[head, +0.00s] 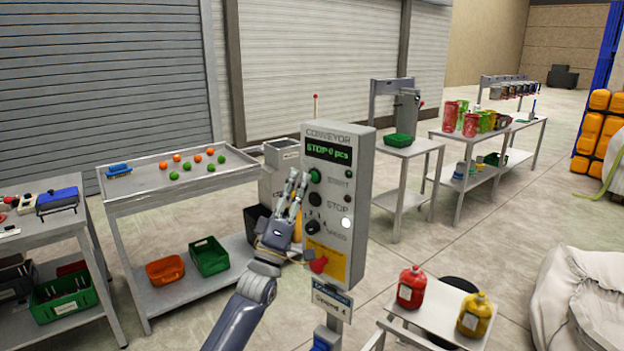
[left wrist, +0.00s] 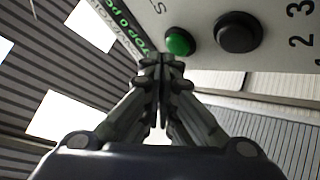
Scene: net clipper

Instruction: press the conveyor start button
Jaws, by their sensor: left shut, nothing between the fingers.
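The grey conveyor control box (head: 352,165) stands on a post at the middle of the head view. Its green display reads "STOP" and "0 pcs". The green start button (head: 315,176) sits on its front above the black stop button (head: 315,199). My left gripper (head: 298,180) is shut and empty, with its fingertips pointing up just left of the start button. In the left wrist view the green button (left wrist: 180,43) shows just beyond the closed fingertips (left wrist: 162,65), with the black button (left wrist: 238,33) to its right. I cannot tell whether the fingertips touch the panel. My right gripper does not show.
Lower on the box are a numbered knob (head: 313,227) and a red switch (head: 319,265) on a yellow plate. A grey table (head: 140,196) with coloured balls stands left behind my arm. A small stand with a red jug (head: 411,287) and a yellow jug (head: 475,315) is front right.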

